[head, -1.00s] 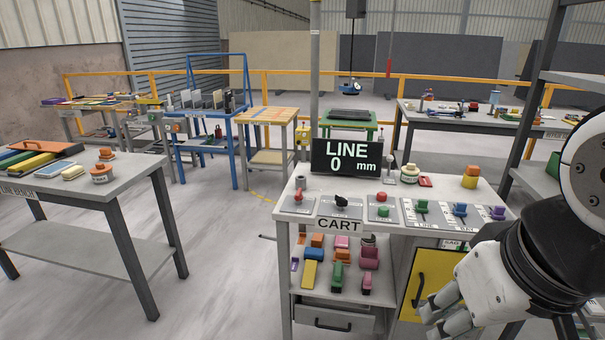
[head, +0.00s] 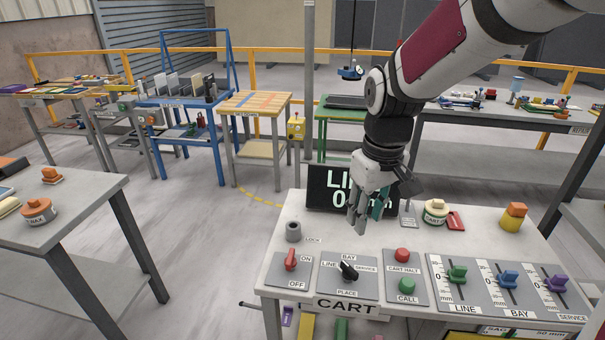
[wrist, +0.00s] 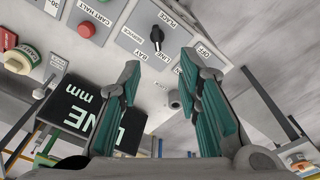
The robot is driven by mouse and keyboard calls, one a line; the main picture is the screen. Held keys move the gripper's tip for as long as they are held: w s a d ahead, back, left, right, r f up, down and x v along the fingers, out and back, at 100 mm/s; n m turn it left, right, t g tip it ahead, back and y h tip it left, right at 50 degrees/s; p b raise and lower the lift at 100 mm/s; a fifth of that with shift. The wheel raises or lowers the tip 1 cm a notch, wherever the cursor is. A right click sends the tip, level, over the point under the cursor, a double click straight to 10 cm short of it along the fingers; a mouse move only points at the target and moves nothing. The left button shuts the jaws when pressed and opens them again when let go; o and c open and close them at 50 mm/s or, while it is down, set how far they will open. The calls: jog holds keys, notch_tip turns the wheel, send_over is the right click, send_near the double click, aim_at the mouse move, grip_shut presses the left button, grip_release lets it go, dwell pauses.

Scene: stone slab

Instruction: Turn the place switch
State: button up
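The place switch is a black rotary knob (head: 348,270) on a grey plate marked LINE, BAY, SERVICE and PLACE, on top of the cart console (head: 275,253). In the wrist view the black knob (wrist: 157,36) shows beyond the fingertips, roughly between them. My gripper (head: 369,215) hangs above the console, behind and above the knob, in front of the LINE display (head: 325,188). Its two teal-padded fingers (wrist: 162,70) are spread apart with nothing between them. The gripper does not touch the knob.
A red ON/OFF switch (head: 290,261) sits left of the knob. Red and green cart buttons (head: 402,255) sit to its right, then green, blue and purple sliders (head: 508,281). A grey cylinder marked LOCK (head: 293,231) stands behind the red switch.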

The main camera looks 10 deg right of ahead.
jog(key=n+g+p, duration=0.1)
jog(key=p, duration=0.1)
send_over(350, 268)
notch_tip(350, 268, down, 5)
jog(key=shift+n, duration=0.3)
notch_tip(350, 268, down, 15)
jog(key=shift+f+p, duration=0.1)
jog(key=shift+p, duration=0.9)
grip_shut()
